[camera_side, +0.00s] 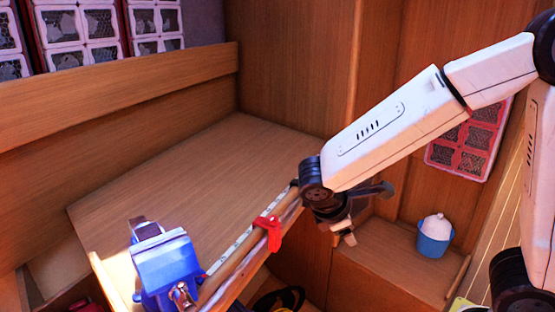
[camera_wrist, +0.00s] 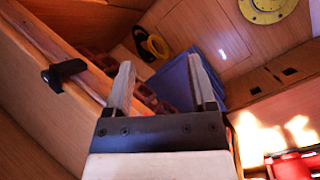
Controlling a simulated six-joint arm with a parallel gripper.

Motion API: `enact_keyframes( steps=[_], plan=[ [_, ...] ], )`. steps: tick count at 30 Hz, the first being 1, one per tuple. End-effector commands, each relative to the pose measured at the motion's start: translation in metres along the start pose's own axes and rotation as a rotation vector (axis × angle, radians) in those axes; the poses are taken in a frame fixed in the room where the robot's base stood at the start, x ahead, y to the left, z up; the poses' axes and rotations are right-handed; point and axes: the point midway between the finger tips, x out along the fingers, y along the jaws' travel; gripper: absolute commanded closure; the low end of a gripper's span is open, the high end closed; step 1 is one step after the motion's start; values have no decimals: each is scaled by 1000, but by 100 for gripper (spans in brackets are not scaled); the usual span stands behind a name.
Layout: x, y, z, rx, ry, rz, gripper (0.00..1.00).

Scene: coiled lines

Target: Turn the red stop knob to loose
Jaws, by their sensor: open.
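A red stop knob (camera_side: 268,230) sits on the rail with a pale marked scale along the front edge of the wooden worktop in the side view. Its exact setting is too small to tell. My gripper (camera_side: 346,236) is to the right of the red knob and apart from it, pointing down beyond the end of the rail. In the wrist view my gripper (camera_wrist: 163,82) shows two pale fingers spread apart with nothing between them. I cannot identify the red knob for sure in the wrist view.
A blue vise (camera_side: 165,265) stands at the rail's left end. A blue tub with a white top (camera_side: 434,236) sits on a lower ledge at right. The wooden worktop (camera_side: 190,180) is bare. A black handle (camera_wrist: 62,73) sticks out from a wooden edge left of my fingers.

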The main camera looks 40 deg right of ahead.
Motion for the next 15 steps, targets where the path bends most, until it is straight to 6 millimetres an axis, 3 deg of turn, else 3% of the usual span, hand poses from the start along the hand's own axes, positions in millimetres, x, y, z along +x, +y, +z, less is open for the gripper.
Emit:
enact_keyframes(
  steps=[8,15],
  plan=[
    [-17,28,-36,-430,-300,313,28],
    [-50,42,-82,-696,-542,603,28]
  ],
)
